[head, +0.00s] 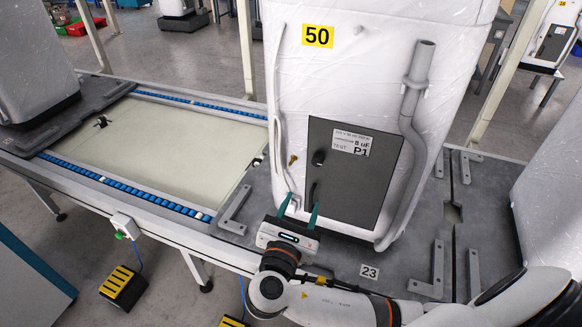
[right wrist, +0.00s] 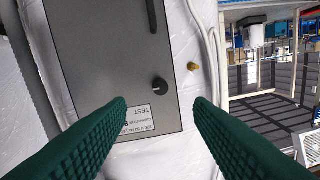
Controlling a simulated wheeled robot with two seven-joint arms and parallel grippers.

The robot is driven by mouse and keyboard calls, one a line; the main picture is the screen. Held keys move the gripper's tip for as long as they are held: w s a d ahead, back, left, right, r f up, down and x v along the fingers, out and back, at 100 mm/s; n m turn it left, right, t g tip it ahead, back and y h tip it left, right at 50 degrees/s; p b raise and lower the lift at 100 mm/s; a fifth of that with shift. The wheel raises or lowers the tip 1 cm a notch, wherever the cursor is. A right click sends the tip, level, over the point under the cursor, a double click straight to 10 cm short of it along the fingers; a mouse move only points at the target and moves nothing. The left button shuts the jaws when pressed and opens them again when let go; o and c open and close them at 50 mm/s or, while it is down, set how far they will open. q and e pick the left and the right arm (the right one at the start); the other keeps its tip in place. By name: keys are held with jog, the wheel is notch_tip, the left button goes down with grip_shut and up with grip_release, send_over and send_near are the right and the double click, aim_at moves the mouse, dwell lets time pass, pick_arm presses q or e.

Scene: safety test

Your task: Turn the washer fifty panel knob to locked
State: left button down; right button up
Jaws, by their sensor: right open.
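The washer (head: 390,40) is wrapped in white film and bears a yellow label 50 (head: 317,36). On its front is a dark grey panel (head: 360,190), with a white TEST P1 sticker (head: 351,145). A round black knob (head: 318,157) sits at the panel's upper left; it also shows in the right wrist view (right wrist: 160,86). Its setting is too small to read. My right gripper (head: 301,203) is open and empty, below the knob in the head view. In the right wrist view the knob appears between the green fingertips (right wrist: 161,103), apart from both. My left gripper is out of view.
A dark handle or slot (head: 312,191) is below the knob. A brass fitting (head: 292,160) and a white hose (head: 275,120) lie left of the panel, a grey drain hose (head: 412,130) right.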

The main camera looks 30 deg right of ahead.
aim_at(317, 164)
jog(key=x, duration=0.8)
jog(key=p+x, duration=0.1)
jog(key=x, duration=0.3)
jog(key=shift+r, duration=0.4)
jog(key=c, duration=1)
